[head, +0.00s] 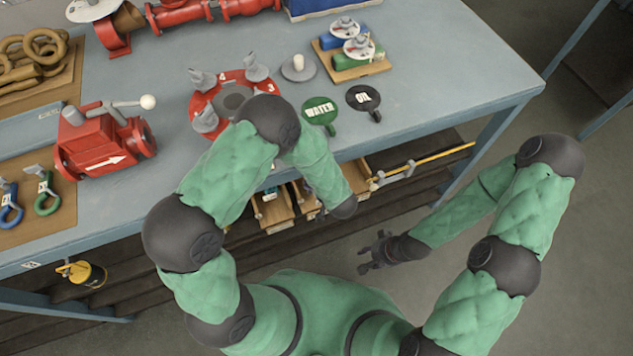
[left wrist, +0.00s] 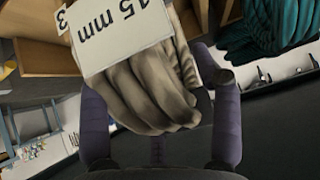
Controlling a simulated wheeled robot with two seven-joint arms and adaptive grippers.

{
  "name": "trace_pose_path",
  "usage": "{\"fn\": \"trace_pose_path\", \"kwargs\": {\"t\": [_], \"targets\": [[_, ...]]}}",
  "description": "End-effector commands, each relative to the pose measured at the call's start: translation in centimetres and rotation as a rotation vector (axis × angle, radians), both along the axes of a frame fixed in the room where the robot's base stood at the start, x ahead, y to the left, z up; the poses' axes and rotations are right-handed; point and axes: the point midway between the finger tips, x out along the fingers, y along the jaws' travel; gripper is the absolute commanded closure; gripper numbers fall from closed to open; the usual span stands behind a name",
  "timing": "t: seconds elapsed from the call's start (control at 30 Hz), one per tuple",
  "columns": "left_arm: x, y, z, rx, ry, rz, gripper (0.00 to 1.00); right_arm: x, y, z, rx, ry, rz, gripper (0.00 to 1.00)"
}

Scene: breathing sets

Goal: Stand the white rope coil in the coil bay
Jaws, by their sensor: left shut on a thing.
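The white rope coil (left wrist: 150,95) fills the middle of the left wrist view, looking grey-beige, with a white tag (left wrist: 118,40) reading "15 mm" upside down. My left gripper (left wrist: 160,84) has one finger on each side of the coil and is shut on it. In the head view the left gripper (head: 325,214) is mostly hidden under its forearm, at the bench's front edge, and the coil cannot be made out. Wooden bays (head: 277,212) show below the bench top; which is the coil bay I cannot tell. My right gripper (head: 372,253) is empty, fingers apart, over the floor.
A teal rope coil (left wrist: 262,28) is at the upper right of the left wrist view, near wooden panels (left wrist: 45,68). The bench top (head: 440,70) carries a red valve (head: 100,145), a red ring fixture (head: 205,110) and round tags. Its right end is clear.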

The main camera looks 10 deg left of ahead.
Motion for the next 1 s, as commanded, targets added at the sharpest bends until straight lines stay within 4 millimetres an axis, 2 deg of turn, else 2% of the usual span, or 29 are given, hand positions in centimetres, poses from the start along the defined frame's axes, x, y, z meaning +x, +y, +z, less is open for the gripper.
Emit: {"fn": "trace_pose_path", "kwargs": {"t": [0.23, 0.4, 0.5, 0.9, 0.93, 1.0], "targets": [[1.3, 0.9, 0.1, -0.001, -0.003, 0.001, 0.85, 0.0, 0.0, -0.4, 0.0, 0.0, 0.0, 0.6], [1.2, 0.8, -2.7, 0.0, 0.0, -0.001, 0.85, 0.0, 0.0, -2.1, 0.0, 0.0, 0.0, 0.6], [1.3, 0.8, -3.5, 0.001, -0.001, -0.001, 0.85, 0.0, 0.0, -2.6, 0.0, 0.0, 0.0, 0.6], [1.3, 0.8, -3.8, 0.001, -0.002, -0.001, 0.85, 0.0, 0.0, -2.6, 0.0, 0.0, 0.0, 0.6], [1.2, 0.8, -3.8, 0.0, 0.0, -0.001, 0.31, 0.0, 0.0, -2.6, 0.0, 0.0, 0.0, 0.6], [1.2, 0.8, -3.8, 0.0, 0.0, -0.001, 0.13, 0.0, 0.0, -2.6, 0.0, 0.0, 0.0, 0.6]]}}
